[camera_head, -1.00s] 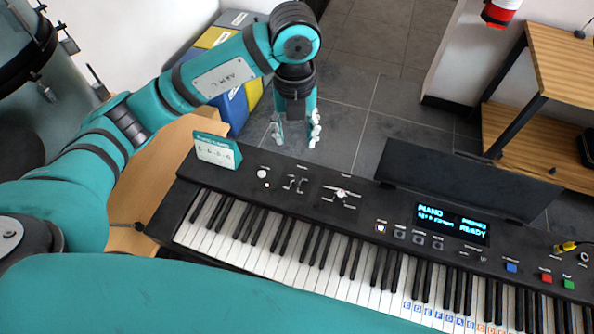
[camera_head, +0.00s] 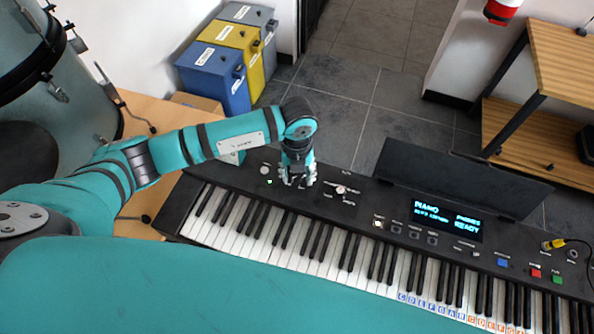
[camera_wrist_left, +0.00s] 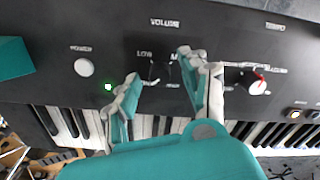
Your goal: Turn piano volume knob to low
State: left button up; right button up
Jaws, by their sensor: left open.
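The digital piano (camera_head: 408,205) is black, with a long row of white and black keys. My left gripper (camera_head: 298,180) is over the left part of its control panel, with its fingers pointing down. In the left wrist view, its open fingers (camera_wrist_left: 160,68) stand on either side of the dark volume knob (camera_wrist_left: 158,73), under the VOLUME label. LOW is printed at the knob's upper left. The knob's pointer is too dark to make out, and I cannot tell whether the fingers touch it. The head view hides the knob behind the gripper. My right gripper is not in view.
A white power button (camera_wrist_left: 83,66) and a green light (camera_wrist_left: 108,87) are to the left. A music stand (camera_head: 455,175) rises at the panel's back edge. Bins (camera_head: 213,80) stand behind.

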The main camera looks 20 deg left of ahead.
pick_arm(q)
jog(key=shift+f, duration=0.15)
jog(key=shift+c, duration=0.4)
grip_shut()
jog(key=m+b, duration=0.2)
jog(key=b, duration=0.1)
jog(key=shift+f+m, duration=0.15)
jog(key=shift+m, duration=0.25)
jog(key=m+b, duration=1.2)
jog(key=b, duration=0.2)
jog(key=shift+f, duration=0.1)
jog(key=shift+r+m+b, duration=0.25)
jog(key=shift+m+b, duration=1.35)
jog(key=shift+b, duration=0.1)
